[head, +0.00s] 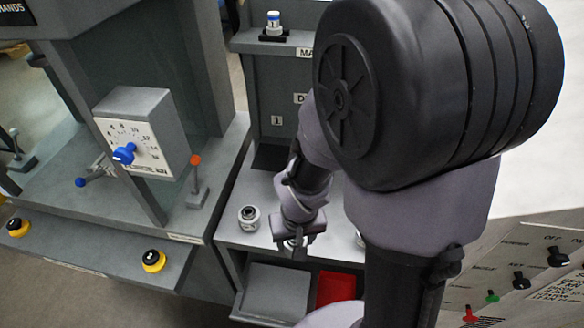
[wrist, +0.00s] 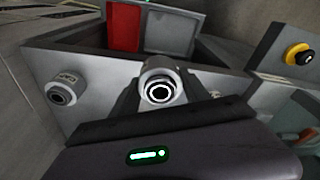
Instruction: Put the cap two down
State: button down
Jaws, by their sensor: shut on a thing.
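My gripper (head: 296,241) is low over the front of the grey bench at the centre of the head view, pointing down. In the wrist view its fingers are shut on a round grey-white cap (wrist: 160,88) with a dark ring and a bright centre. No number on it is readable. From these views I cannot tell whether the held cap touches the bench top. A similar cap (wrist: 64,90) stands on the bench to the left in the wrist view. In the head view a cap (head: 248,217) stands left of my gripper, and another (head: 360,238) is partly hidden by my arm.
A grey bin (head: 275,292) and a red bin (head: 338,289) sit below the bench's front edge. A small tube marked 1 (head: 273,22) stands on the upper shelf. A machine with a blue-knobbed dial box (head: 140,132) and orange-tipped lever (head: 196,170) is at left.

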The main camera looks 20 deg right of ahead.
jog(key=w+d+b, duration=0.1)
jog(key=w+d, duration=0.1)
jog(key=shift+w+d+f+b, duration=0.1)
jog(key=shift+w+b, duration=0.25)
jog(key=shift+w, duration=0.05)
jog(key=w+d, duration=0.2)
jog(key=w+d+b, duration=0.1)
jog(key=w+d, duration=0.1)
jog(key=w+d+f, duration=0.1)
jog(key=w+d, duration=0.1)
jog(key=w, duration=0.1)
jog(key=shift+d, duration=0.35)
notch_tip(320, 180, down, 4)
jog(key=shift+w+d+r+b, duration=0.15)
jog(key=shift+b, duration=1)
jog(key=shift+r, duration=0.15)
jog(key=c, duration=0.6)
grip_release()
jog(key=shift+o, duration=0.2)
